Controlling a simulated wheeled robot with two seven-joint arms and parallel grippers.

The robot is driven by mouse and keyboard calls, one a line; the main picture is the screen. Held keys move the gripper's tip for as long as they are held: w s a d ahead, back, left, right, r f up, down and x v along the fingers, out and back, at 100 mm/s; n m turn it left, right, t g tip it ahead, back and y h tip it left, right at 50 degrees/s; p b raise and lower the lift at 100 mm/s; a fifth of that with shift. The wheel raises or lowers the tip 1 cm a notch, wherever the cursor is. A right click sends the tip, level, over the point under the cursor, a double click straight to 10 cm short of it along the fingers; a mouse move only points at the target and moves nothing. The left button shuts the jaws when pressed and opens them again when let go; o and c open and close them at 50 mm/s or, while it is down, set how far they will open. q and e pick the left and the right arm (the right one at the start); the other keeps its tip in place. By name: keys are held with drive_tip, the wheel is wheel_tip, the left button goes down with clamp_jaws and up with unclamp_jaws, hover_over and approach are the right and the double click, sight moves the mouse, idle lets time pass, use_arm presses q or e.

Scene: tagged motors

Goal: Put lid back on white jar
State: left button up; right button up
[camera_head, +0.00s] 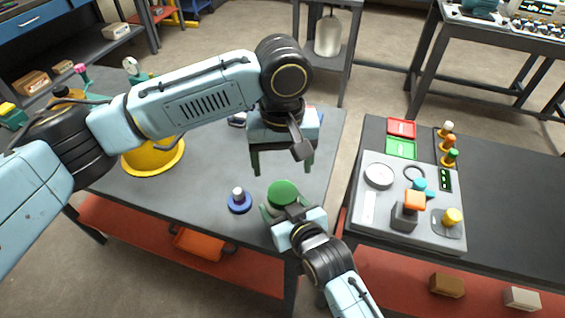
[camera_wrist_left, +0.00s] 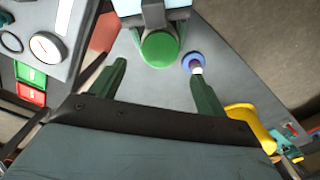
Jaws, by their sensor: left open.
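My left gripper (camera_head: 282,170) is open and empty above the grey table, its two green fingers spread and pointing down. A green round-topped object (camera_head: 283,194) is below and in front of it; it also shows in the left wrist view (camera_wrist_left: 160,49). My right gripper (camera_head: 284,212) is at that object, with its fingers on either side, seemingly closed on it. A blue disc with a white knob (camera_head: 239,201), like a lid, lies on the table to the left; it also shows in the wrist view (camera_wrist_left: 194,63). No clearly white jar is visible; the object's lower body is mostly hidden.
A yellow helmet-like object (camera_head: 153,160) sits on the table (camera_head: 205,206) at left, partly behind my left arm. A second bench at right carries a grey panel (camera_head: 368,225) with dials, and red and green trays (camera_head: 401,128). A gap separates the tables.

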sight(282, 191)
use_arm(q)
wheel_tip(282, 191, down, 8)
drive_tip(key=shift+f, duration=0.1)
idle(0.5)
drive_tip(key=c, duration=1)
drive_tip(key=shift+m, duration=1.7)
drive_tip(key=o, duration=1.1)
